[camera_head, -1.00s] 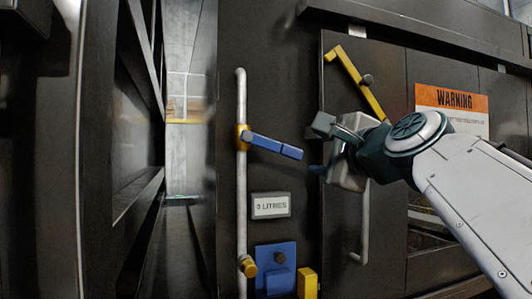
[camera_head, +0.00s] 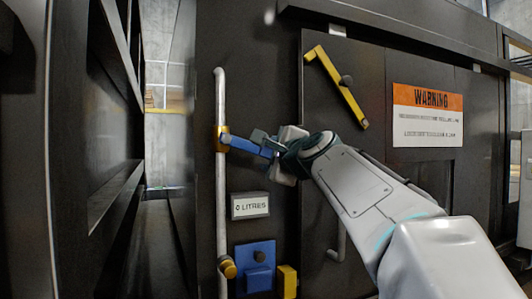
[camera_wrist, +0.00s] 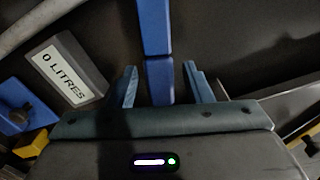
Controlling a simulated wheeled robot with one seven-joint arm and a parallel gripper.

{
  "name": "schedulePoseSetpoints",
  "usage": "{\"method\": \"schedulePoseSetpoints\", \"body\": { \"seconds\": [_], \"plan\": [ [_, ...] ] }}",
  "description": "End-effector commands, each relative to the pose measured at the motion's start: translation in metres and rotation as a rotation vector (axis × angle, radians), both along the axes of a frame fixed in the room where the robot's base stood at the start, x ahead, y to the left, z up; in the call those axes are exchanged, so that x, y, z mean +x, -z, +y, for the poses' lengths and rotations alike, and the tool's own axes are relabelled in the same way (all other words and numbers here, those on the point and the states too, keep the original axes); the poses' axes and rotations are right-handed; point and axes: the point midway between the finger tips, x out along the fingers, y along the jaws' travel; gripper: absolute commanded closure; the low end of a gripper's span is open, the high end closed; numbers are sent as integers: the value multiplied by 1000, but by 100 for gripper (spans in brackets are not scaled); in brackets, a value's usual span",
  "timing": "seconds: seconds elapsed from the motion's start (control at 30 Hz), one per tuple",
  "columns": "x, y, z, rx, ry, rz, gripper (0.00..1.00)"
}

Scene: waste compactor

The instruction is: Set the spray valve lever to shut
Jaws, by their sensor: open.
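The blue spray valve lever (camera_head: 244,144) sticks out to the right, tilted slightly down, from a yellow valve body (camera_head: 222,138) on a vertical grey pipe (camera_head: 221,190). My gripper (camera_head: 262,143) is at the lever's free right end, which it partly hides. In the wrist view the lever (camera_wrist: 155,35) runs down between the two fingers of my gripper (camera_wrist: 160,82). The fingers are open, with a gap on each side of the lever.
A display reading "0 LITRES" (camera_head: 250,206) sits below the lever. Beneath it are a blue panel (camera_head: 255,266) and a yellow block (camera_head: 287,281). A yellow bar latch (camera_head: 336,87) and a warning sign (camera_head: 428,115) are on the door to the right.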

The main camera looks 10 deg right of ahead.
Motion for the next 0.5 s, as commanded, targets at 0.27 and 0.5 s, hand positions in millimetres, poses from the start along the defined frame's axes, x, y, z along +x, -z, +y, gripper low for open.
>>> {"method": "schedulePoseSetpoints", "body": {
  "seconds": [0.27, 0.5],
  "plan": [
    [0, 0, 0, 0, 0, 0, 74],
    [0, -2, 0, -11, -1, -2, 100]
  ]
}}
